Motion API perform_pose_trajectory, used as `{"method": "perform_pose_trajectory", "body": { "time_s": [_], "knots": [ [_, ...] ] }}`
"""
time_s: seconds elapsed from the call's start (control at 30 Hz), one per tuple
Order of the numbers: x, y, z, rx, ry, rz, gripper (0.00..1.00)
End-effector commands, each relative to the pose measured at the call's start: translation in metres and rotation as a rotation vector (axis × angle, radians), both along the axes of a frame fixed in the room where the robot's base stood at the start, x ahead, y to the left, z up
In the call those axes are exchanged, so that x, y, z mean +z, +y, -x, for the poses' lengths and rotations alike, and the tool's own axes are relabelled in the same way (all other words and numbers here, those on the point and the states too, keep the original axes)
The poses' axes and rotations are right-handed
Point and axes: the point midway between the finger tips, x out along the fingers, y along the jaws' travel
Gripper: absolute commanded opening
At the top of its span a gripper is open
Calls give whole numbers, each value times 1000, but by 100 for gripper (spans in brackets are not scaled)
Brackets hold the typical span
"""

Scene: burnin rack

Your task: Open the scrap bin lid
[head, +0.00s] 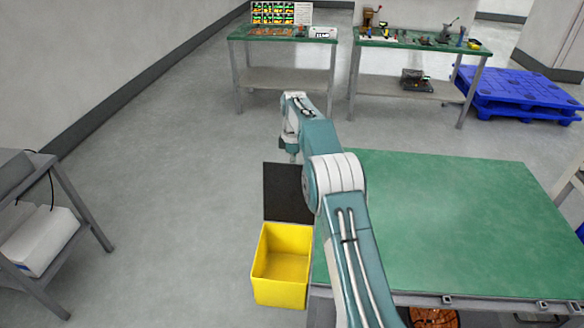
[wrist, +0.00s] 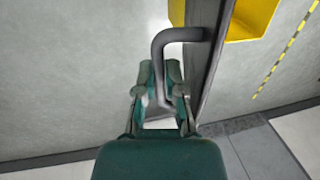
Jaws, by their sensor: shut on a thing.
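The yellow scrap bin (head: 281,292) stands at the left side of the green-topped table in the head view, and its empty-looking inside shows. Its dark lid (head: 287,193) is swung up and back from the opening, on the far side of the bin. In the wrist view the lid (wrist: 217,62) shows nearly edge-on, with a part of the yellow bin (wrist: 253,17) beyond it. A dark bent handle (wrist: 178,36) stands out from the lid. My gripper (wrist: 160,80) is shut on this handle. In the head view my gripper (head: 291,153) is small beside the lid's far end.
The green table (head: 450,215) lies right of the bin and my arm. Two workbenches (head: 285,34) (head: 420,42) with small items stand at the back, with blue pallets (head: 520,92) at the right. A grey shelf cart (head: 60,190) stands at the left. The floor between is clear.

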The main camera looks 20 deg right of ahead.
Motion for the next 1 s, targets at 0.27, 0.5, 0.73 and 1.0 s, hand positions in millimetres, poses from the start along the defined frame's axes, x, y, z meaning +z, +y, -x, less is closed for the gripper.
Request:
{"method": "perform_pose_trajectory", "body": {
  "time_s": [0.27, 0.5, 0.73, 1.0],
  "knots": [
    [-4, -4, -3, -3, -12, 3, 48],
    [-1, -1, -2, -2, -12, 4, 48],
    [0, 0, -2, -1, -12, 3, 48],
    [21, 0, -2, -1, -15, 3, 48]
  ]
}}
